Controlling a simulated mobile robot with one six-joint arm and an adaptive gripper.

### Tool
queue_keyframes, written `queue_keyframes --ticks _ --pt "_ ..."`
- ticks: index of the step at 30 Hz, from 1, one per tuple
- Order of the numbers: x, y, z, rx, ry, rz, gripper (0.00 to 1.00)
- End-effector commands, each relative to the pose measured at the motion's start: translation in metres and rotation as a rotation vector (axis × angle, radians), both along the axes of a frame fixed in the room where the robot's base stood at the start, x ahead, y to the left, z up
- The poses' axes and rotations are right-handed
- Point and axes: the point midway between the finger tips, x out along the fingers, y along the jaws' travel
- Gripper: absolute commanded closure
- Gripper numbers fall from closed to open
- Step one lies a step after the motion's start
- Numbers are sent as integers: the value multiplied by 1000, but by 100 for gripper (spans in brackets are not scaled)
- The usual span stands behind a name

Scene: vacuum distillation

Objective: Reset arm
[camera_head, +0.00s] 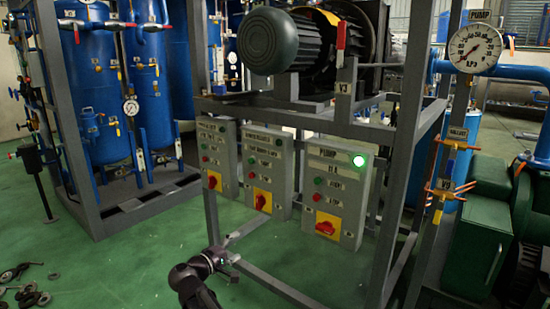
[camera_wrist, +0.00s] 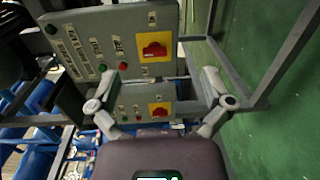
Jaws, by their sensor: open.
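My arm reaches up from the bottom edge of the head view, with my gripper (camera_head: 228,260) low in front of the grey frame. In the wrist view my gripper (camera_wrist: 160,86) has its two fingers spread wide apart, with nothing between them. Beyond the fingers are a grey control box (camera_wrist: 85,35) with a red rotary switch (camera_wrist: 154,50) on a yellow plate, and a second box (camera_wrist: 130,97) with a similar switch (camera_wrist: 160,112). No contact with either box is visible.
A motor (camera_head: 270,42) sits above. A pressure gauge (camera_head: 475,48) is at right, blue tanks (camera_head: 95,90) at left. Green floor (camera_head: 130,265) is open at lower left, beside scattered dark rings (camera_head: 28,293).

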Motion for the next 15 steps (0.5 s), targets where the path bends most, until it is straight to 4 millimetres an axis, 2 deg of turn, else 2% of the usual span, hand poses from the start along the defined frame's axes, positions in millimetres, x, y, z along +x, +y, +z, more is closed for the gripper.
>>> queue_keyframes --ticks 11,15 --pt "-2 -59 -16 126 94 -96 0" --pt "-6 -92 -27 207 150 -154 0"
